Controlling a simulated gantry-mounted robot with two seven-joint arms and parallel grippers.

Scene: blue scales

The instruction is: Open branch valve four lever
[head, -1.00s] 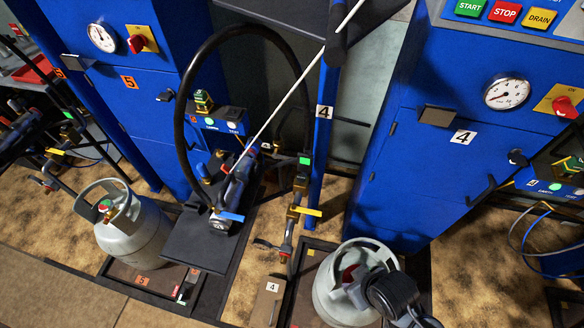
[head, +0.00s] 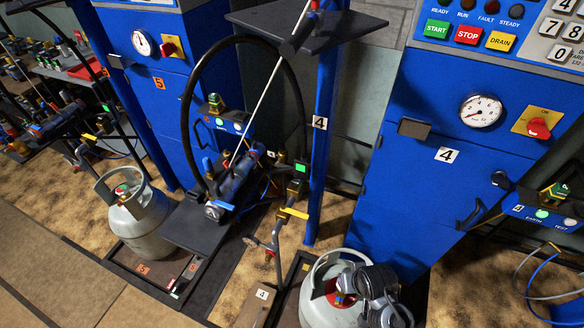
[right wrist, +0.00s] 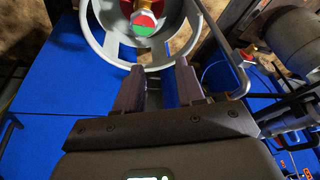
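A yellow lever (head: 294,212) sits on the narrow vertical branch pipe beside the post marked 4 in the head view. It points out sideways, slightly tilted, below a green tag (head: 301,168). My right arm shows at the bottom of the head view, over the grey cylinder (head: 313,296) at station 4. In the right wrist view my right gripper (right wrist: 158,68) is open and empty, its two dark fingers apart. The cylinder's collar and its red and green valve top (right wrist: 145,22) show just beyond the fingertips. The yellow lever cannot be made out there. My left gripper is not in view.
A blue cabinet marked 4 (head: 400,190) stands right of the pipe. A black hose (head: 188,100) arches over the pump (head: 238,182) to the left. Another grey cylinder (head: 137,220) stands at station 5. A dark shelf (head: 345,32) overhangs from the post.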

